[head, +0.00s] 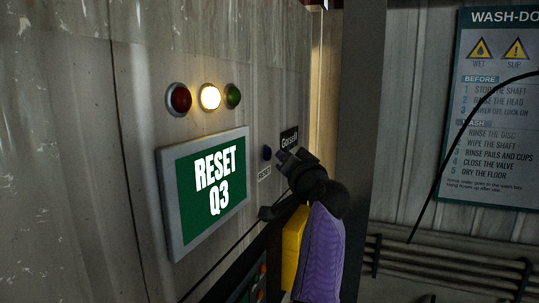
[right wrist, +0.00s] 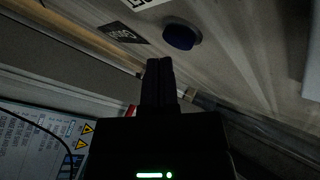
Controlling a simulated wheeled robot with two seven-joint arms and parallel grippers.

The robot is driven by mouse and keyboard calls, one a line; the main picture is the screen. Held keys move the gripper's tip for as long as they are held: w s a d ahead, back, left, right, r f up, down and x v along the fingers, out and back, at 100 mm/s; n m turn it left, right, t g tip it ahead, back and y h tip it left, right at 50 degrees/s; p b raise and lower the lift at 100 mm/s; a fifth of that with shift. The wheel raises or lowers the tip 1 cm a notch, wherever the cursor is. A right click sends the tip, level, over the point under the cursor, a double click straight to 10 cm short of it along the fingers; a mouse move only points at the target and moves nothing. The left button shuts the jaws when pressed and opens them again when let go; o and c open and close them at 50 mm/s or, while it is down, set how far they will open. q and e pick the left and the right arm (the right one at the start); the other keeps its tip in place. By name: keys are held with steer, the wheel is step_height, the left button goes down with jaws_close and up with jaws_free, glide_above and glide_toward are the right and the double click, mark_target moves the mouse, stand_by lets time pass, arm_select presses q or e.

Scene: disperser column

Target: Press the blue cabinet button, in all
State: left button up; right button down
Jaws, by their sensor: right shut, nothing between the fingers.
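The blue button (head: 267,153) sits on the grey cabinet face, above a small RESET label (head: 264,174). My right gripper (head: 281,156) is shut and empty, its tips just to the right of the button in the head view. In the right wrist view the blue button (right wrist: 181,35) is ahead of the shut fingertips (right wrist: 160,62) and slightly to their right. A gap shows between fingertips and button there; its depth is hard to judge. My left gripper is not in view.
A green RESET Q3 screen (head: 212,188) is left of the button. Above it are a red lamp (head: 180,99), a lit amber lamp (head: 210,97) and a green lamp (head: 233,96). A dark name plate (head: 289,138) is close beside the gripper. A wash-down sign (head: 497,110) hangs at right.

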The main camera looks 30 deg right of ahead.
steer(key=shift+w+a, duration=0.1)
steer(key=shift+w+a, duration=0.2)
steer(key=shift+w, duration=0.05)
steer(key=shift+w+a+p, duration=0.3)
steer(key=shift+w+a, duration=0.05)
stand_by(0.8)
stand_by(0.3)
steer(key=shift+s+d, duration=0.6)
steer(key=shift+s, duration=0.1)
steer(key=shift+s+d+b, duration=0.3)
steer(key=shift+s+d, duration=1.35)
steer(key=shift+s, duration=0.25)
